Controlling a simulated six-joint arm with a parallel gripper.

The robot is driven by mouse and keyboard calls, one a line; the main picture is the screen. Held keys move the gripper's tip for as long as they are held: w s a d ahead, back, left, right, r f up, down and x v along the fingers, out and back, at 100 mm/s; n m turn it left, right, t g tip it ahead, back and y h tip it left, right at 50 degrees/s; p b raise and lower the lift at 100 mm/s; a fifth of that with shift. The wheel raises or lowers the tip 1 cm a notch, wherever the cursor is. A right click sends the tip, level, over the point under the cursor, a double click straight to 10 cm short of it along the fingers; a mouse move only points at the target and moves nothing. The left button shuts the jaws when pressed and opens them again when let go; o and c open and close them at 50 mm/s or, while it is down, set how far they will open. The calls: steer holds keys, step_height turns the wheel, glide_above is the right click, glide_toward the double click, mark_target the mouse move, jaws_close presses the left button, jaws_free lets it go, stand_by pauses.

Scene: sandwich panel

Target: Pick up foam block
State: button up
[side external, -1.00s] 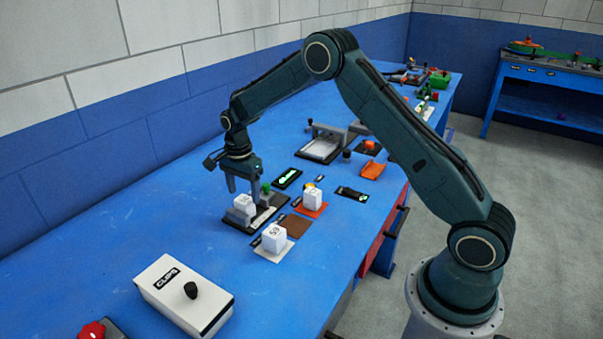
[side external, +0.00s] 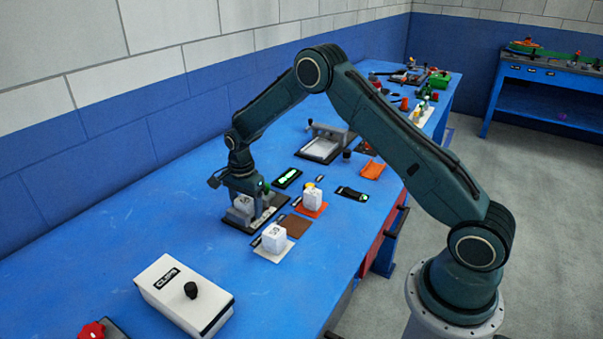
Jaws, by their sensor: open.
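Three white blocks stand on the blue table. One white block (side external: 242,207) sits on a dark tray (side external: 234,225). A second white block (side external: 274,239) stands on a pale mat, and a third (side external: 312,199) stands on an orange mat. I cannot tell from labels which is the foam block. My gripper (side external: 243,209) points down at the block on the dark tray, with its fingers low around or beside it. The fingers are open, and the arm's end partly hides that block's top. Contact is too small to tell.
A brown mat (side external: 294,226) lies empty beside the pale mat. A white box labelled CLIPS with a black knob (side external: 183,294) stands at the front left, near a red knob (side external: 92,329). A grey fixture (side external: 322,146) is behind. The table's left-middle is clear.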

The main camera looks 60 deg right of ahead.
mark_target(245, 198)
steer(key=c, duration=1.2)
steer(key=shift+o, duration=0.2)
steer(key=shift+r, duration=0.15)
step_height(245, 198, up, 20)
stand_by(0.4)
